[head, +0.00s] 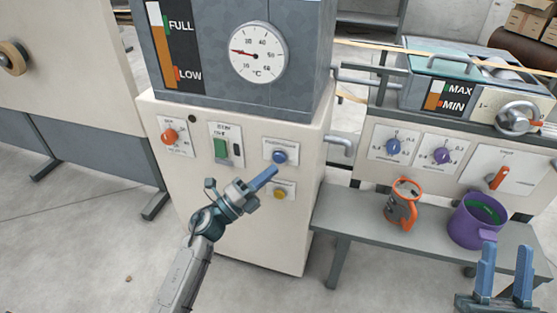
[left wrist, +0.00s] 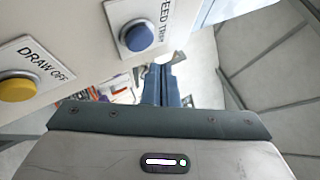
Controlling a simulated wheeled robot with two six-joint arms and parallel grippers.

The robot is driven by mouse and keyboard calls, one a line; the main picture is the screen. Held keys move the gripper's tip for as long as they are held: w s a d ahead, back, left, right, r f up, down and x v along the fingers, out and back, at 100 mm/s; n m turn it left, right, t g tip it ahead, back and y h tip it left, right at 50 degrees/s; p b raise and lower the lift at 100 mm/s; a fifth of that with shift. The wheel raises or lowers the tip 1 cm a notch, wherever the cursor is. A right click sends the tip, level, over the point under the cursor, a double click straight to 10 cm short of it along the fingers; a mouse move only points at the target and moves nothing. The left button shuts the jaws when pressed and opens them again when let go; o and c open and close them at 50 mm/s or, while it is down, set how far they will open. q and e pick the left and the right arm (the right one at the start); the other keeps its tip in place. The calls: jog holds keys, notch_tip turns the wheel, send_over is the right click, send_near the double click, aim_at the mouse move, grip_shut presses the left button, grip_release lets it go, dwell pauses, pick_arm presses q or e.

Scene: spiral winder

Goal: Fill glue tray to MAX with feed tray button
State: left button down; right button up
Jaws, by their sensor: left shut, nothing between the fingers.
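The blue feed tray button (head: 279,157) is on the front of the cream cabinet; it also shows in the left wrist view (left wrist: 138,37), beside its "FEED TRAY" label. My left gripper (head: 264,179) is shut and empty, its blue fingertips just below and left of the button in the head view. In the left wrist view its fingers (left wrist: 163,85) appear apart from the button. The glue tray (head: 455,66) is at the upper right. Its MAX/MIN gauge (head: 434,96) has a brown lower part and white top; the exact level is too small to read. My right gripper (head: 504,272) is open and empty.
A yellow draw off button (head: 280,194) sits just below the blue one, also in the left wrist view (left wrist: 17,87).

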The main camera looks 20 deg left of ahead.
aim_at(282, 158)
pick_arm(q)
jog(key=shift+w, duration=0.65)
jog(key=shift+w, duration=0.15)
dwell(1.5)
jog(key=shift+w, duration=0.3)
jog(key=shift+w, duration=0.4)
dwell(0.6)
dwell(2.8)
jog(key=shift+s, duration=0.85)
jog(key=shift+p, duration=0.3)
jog(key=shift+s+p, duration=0.45)
jog(key=shift+s, duration=2.05)
